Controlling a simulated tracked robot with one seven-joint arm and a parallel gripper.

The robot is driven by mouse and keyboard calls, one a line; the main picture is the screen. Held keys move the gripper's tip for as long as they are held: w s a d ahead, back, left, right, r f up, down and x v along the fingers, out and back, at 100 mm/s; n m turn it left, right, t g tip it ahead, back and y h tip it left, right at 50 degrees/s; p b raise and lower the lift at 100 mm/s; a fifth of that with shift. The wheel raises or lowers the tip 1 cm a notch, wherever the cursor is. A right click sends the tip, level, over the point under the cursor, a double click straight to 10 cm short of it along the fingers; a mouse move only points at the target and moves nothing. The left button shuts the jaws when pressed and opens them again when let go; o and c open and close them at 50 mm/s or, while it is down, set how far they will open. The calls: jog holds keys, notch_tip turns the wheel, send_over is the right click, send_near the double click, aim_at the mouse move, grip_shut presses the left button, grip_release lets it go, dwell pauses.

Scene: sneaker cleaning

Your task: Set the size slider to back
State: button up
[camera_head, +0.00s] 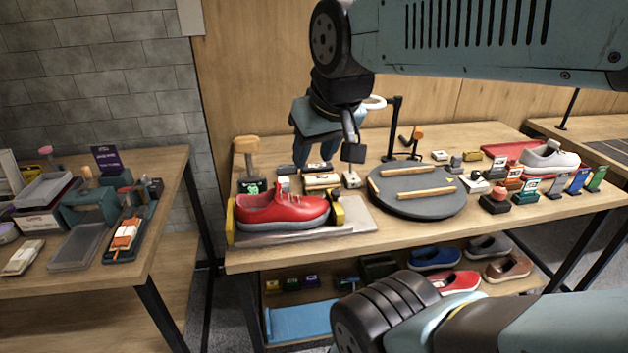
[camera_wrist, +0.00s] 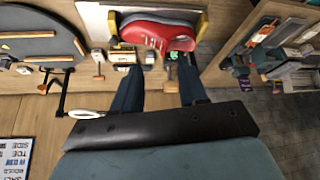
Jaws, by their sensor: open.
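A red shoe (camera_head: 282,210) sits on a grey fixture (camera_head: 300,236) between two yellow end pieces, the left one (camera_head: 230,220) and the right one (camera_head: 337,212). Behind the shoe are a small green-lit display (camera_head: 252,188) and several small cream blocks (camera_head: 322,182). I cannot tell for sure which part is the size slider. My gripper (camera_head: 316,160) is open and empty, above and behind the shoe fixture. In the wrist view its two fingers (camera_wrist: 157,78) point toward the red shoe (camera_wrist: 158,34), apart from it, with a small block (camera_wrist: 150,57) showing between them.
A round dark turntable (camera_head: 420,204) with wooden strips stands right of the shoe. A black post (camera_head: 393,130) rises behind it. A wooden-topped upright (camera_head: 246,146) stands at back left. A white shoe (camera_head: 549,160) and several coloured boxes (camera_head: 555,187) fill the right side.

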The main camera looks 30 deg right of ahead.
jog(key=shift+o, duration=0.3)
jog(key=shift+o, duration=0.9)
jog(key=shift+w+d, duration=0.1)
jog(key=shift+d, duration=0.05)
jog(key=shift+w+d, duration=0.1)
jog(key=shift+w, duration=0.15)
jog(key=n+g+h, duration=0.4)
jog(key=n+g, duration=0.4)
jog(key=n, duration=0.2)
send_over(336, 192)
jog(key=w+a, duration=0.4)
jog(key=a, duration=0.1)
notch_tip(336, 192, down, 10)
jog(key=f, duration=0.1)
jog(key=x, duration=0.8)
jog(key=s+x, duration=0.1)
jog(key=x, duration=0.4)
jog(key=shift+r, duration=0.15)
